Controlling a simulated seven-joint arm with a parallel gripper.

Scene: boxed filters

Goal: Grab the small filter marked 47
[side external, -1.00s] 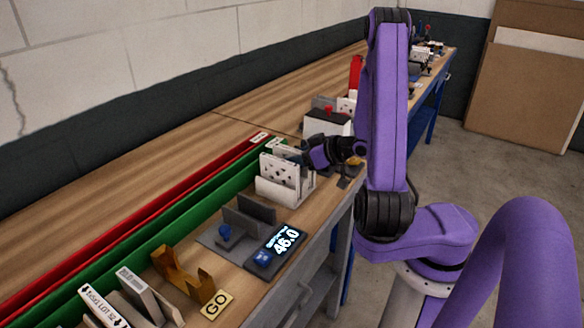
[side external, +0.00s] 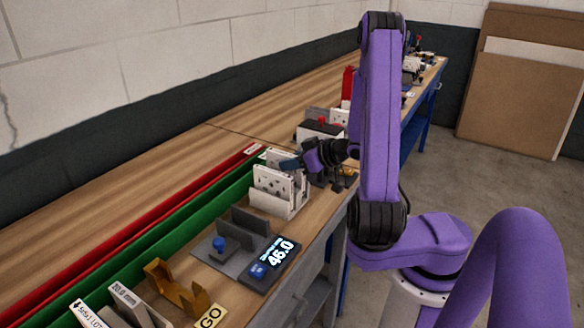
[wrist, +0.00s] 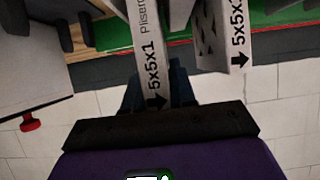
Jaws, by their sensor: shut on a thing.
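A white filter edge printed "5x5x1" (wrist: 148,55) with a black arrow runs between the dark fingers of my gripper (wrist: 158,98) in the wrist view. My gripper is shut on this filter. In the side view my gripper (side external: 288,164) is at the back of a white rack (side external: 270,202) that holds several white filters (side external: 272,180) with dark spots, standing upright. A second filter edge, printed "5x5x2" (wrist: 236,35), stands just right of the held one in the wrist view. No 47 is readable on any filter.
A grey device with a blue knob (side external: 218,243) and a display reading 46.0 (side external: 277,252) stands in front of the rack. Green (side external: 190,208) and red (side external: 130,222) rails run along the left. A brown holder (side external: 178,288) and more labelled boxes (side external: 128,302) are nearer. A white box with a red knob (side external: 320,130) stands behind.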

